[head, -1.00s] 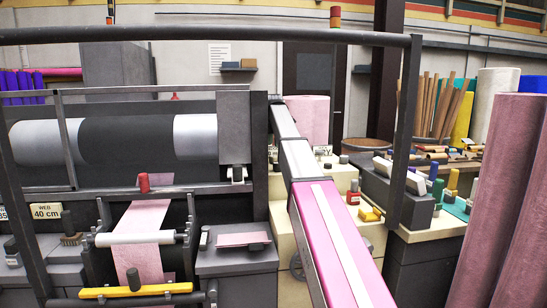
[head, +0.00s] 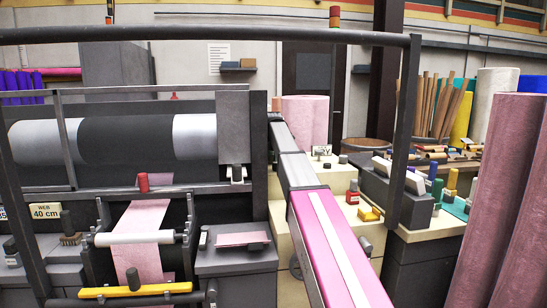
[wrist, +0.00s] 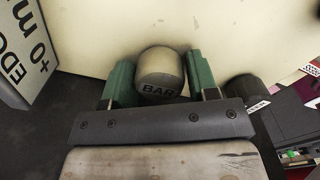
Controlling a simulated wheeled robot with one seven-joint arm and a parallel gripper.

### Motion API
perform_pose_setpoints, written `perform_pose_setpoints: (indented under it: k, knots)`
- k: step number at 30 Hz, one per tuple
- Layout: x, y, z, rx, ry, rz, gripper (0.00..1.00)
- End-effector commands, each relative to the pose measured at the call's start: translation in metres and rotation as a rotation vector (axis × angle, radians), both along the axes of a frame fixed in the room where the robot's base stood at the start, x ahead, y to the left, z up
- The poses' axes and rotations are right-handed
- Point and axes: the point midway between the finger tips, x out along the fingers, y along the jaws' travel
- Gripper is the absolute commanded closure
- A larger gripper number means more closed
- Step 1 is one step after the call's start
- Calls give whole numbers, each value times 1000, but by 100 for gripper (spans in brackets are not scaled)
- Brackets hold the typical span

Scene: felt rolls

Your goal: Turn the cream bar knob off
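The cream bar knob (wrist: 161,73) is a rounded cream cap with the dark letters "BAR" on its near side. It shows in the wrist view, against a pale cream panel. My gripper (wrist: 161,82) has one green finger on the left of the knob and one on its right, with the knob between them. Both fingers lie very close to its sides. I cannot tell whether they touch it. In the head view the knob and my gripper are hidden, and my pink and grey arm (head: 335,245) reaches away toward the machine's right end.
A dark round knob (wrist: 243,90) sits close to the right of my gripper. A white lettered sign (wrist: 25,45) is at the left of the wrist view. In the head view a dark rail frame (head: 200,35) spans the front, and pink rolls (head: 305,118) stand behind my arm.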

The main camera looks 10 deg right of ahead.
Motion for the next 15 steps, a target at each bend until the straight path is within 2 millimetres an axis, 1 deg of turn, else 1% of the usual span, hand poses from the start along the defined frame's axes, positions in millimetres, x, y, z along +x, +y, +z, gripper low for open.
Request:
perform_pose_setpoints:
  k: [1, 2, 3, 8, 11, 15]
  knots:
    - [0, 0, 0, 0, 0, 0, 63]
    - [0, 0, 0, 0, 0, 0, 73]
    - [0, 0, 0, 0, 0, 0, 86]
    - [0, 0, 0, 0, 0, 19, 87]
    - [0, 0, 0, 0, 0, 100, 87]
    - [0, 0, 0, 0, 0, 260, 86]
